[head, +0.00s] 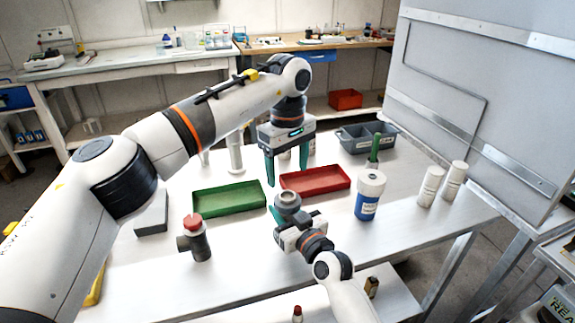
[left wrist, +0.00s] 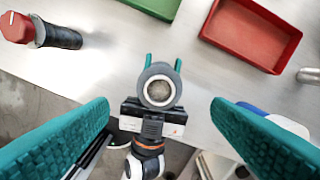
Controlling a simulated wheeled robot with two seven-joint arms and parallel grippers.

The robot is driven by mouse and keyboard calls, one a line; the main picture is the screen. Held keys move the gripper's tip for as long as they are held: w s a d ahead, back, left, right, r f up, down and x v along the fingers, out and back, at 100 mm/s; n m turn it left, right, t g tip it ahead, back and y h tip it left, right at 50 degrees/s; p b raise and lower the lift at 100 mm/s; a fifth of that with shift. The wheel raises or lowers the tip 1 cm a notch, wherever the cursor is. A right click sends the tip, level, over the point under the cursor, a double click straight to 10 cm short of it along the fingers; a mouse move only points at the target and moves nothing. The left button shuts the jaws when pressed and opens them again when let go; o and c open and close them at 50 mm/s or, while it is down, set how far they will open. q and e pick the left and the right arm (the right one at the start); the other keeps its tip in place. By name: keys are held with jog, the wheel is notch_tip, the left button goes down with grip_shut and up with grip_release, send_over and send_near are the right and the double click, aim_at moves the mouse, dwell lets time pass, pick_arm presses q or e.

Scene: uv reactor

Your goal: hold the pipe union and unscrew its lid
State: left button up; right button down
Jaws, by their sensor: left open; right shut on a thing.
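The pipe union (head: 288,199) is a grey round fitting, upright at the front middle of the table. My left gripper (head: 287,175) points down above the union, open and empty. Its fingers stand wide at both sides of the left wrist view, with the union between and beyond them.
A grey fitting with a red cap (head: 194,240) stands to the left. A green tray (head: 228,199) and a red tray (head: 315,180) lie behind the union. A white-and-blue container (head: 368,195) stands right; two white bottles (head: 430,187) are farther right. A grey bin (head: 367,139) is behind.

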aim_at(287, 195)
pick_arm(q)
jog(key=shift+f, duration=4)
jog(key=c, duration=1)
jog(key=n, duration=1)
jog(key=shift+n, duration=0.3)
jog(key=n, duration=0.8)
jog(key=shift+r, duration=0.1)
jog(key=n, duration=1.1)
